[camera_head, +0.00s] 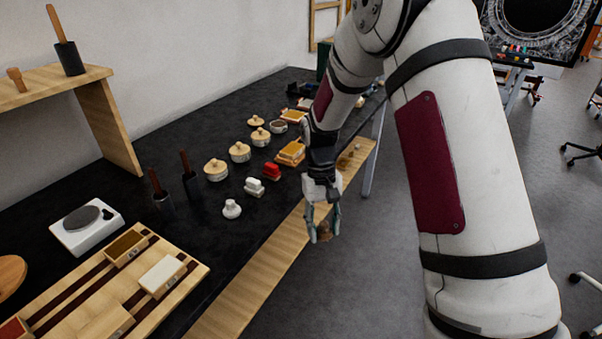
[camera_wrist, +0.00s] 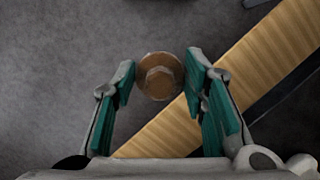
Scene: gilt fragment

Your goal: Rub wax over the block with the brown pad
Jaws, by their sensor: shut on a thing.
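My gripper (camera_head: 321,212) hangs past the black table's front edge, over or near the wooden ledge, with its fingers pointing down. It is shut on a round brown pad (camera_wrist: 160,76), which has a faceted knob on the side facing the wrist camera. The pad also shows low between the fingertips in the head view (camera_head: 325,233). I cannot tell which is the task's block. No contact between pad and block shows.
A pale wooden ledge (camera_head: 262,272) runs along the front of the black table (camera_head: 130,185). Lidded round pots (camera_head: 239,152) and a small white jar (camera_head: 232,209) stand on the table. A wooden tray (camera_head: 192,268) lies nearest.

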